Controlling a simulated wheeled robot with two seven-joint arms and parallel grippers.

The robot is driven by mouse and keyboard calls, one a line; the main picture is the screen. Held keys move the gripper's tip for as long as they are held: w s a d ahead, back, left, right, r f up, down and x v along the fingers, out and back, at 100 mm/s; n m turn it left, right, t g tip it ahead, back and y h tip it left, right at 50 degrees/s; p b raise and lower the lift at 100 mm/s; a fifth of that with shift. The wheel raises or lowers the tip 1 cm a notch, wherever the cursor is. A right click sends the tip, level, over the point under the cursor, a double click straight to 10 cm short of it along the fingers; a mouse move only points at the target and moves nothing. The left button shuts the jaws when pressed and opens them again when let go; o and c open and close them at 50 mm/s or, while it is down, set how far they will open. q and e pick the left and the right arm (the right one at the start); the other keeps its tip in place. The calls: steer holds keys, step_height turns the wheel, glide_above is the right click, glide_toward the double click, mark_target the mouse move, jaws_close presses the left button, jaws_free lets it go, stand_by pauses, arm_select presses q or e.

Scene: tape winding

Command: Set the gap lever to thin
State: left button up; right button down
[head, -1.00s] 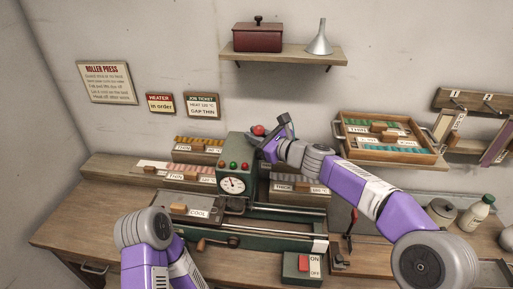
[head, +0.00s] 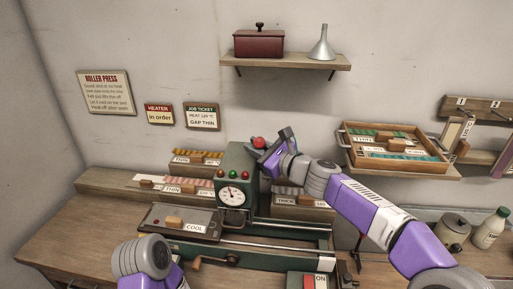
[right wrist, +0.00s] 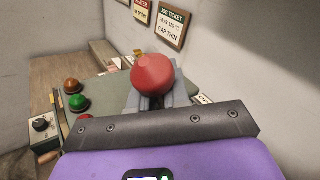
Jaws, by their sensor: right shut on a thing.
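The gap lever shows as a red ball knob (head: 258,142) at the top of the green roller press (head: 238,160). The knob also shows large in the right wrist view (right wrist: 153,76). My right gripper (head: 267,148) is shut on the knob from the right; its grey fingers lie on either side of it in the right wrist view. The lever's stem and any thin or thick marks beside it are hidden. My left gripper is out of view; only part of my left arm shows at the bottom left.
A job ticket (head: 201,117) on the wall reads GAP THIN. The press front has a dial (head: 233,196) and coloured lamps. A plate marked COOL (head: 180,222) and a crank (head: 215,261) are in front. A wall shelf (head: 290,62) hangs above.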

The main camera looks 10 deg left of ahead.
steer(key=shift+s+a+r, duration=0.1)
steer(key=shift+s+r, duration=0.05)
steer(key=shift+r, duration=0.25)
steer(key=shift+s+a+r, duration=0.1)
steer(key=shift+r, duration=0.3)
steer(key=c, duration=0.9)
jaws_free()
steer(key=shift+s, duration=0.1)
steer(key=shift+o, duration=0.2)
steer(key=shift+f, duration=0.25)
steer(key=b+v, duration=0.1)
steer(key=v, duration=0.6)
steer(key=shift+d, duration=0.25)
steer(key=shift+s, duration=0.15)
